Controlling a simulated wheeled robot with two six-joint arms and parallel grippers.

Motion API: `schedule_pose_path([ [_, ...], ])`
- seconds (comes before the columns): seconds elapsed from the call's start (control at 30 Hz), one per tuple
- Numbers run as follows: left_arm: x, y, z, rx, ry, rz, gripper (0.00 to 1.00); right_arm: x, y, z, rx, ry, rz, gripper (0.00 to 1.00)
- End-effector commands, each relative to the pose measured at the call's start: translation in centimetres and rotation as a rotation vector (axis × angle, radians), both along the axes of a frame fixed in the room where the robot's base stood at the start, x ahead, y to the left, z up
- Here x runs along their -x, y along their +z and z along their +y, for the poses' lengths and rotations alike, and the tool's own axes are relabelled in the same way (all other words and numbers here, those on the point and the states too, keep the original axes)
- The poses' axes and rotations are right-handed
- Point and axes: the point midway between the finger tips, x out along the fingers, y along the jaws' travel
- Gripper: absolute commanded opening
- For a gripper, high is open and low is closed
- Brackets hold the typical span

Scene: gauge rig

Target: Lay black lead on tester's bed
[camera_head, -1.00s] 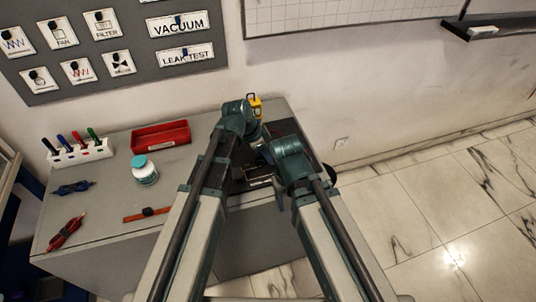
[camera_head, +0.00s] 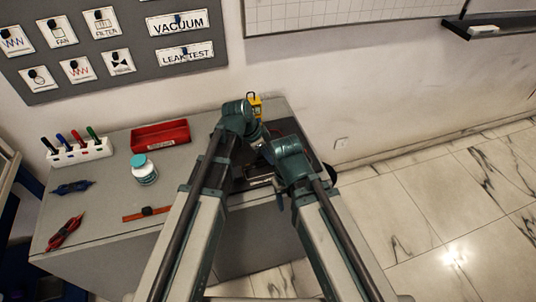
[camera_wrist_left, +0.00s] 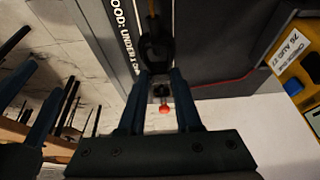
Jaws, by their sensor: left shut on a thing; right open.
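My left gripper (camera_wrist_left: 158,75) is shut on the black lead (camera_wrist_left: 156,48), a dark looped bundle between its fingertips in the left wrist view. A red-tipped end (camera_wrist_left: 165,108) shows between the fingers. Behind it is the tester's dark bed (camera_wrist_left: 215,50), with white print along one edge and a red line. I cannot tell whether the lead touches the bed. The yellow tester unit (camera_wrist_left: 300,58) is at the right there, and at the back of the bench (camera_head: 255,106) in the head view. My right gripper (camera_head: 268,178) is open, mostly hidden by its arm beside the bed.
On the grey bench are a red tray (camera_head: 160,137), a white-and-teal jar (camera_head: 144,170), a pen rack (camera_head: 78,152), a blue lead (camera_head: 72,187), a red lead (camera_head: 65,233) and an orange strip with a dark slider (camera_head: 147,213). The bench's left front is partly clear.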

Motion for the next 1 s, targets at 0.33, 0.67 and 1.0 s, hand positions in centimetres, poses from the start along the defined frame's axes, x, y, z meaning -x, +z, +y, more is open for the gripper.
schedule_pose_path([
  [0.33,0.0,-1.2,0.0,0.000,0.000,0.000,0.00,0.0,-1.2,0.0,0.000,0.000,0.000,0.59],
  [0.67,0.0,-2.1,0.0,0.000,0.000,0.000,0.00,0.0,-2.1,0.0,0.000,0.000,0.000,0.59],
  [1.0,0.0,-3.1,0.0,0.000,0.000,0.000,0.00,0.0,-3.1,0.0,0.000,0.000,0.000,0.59],
])
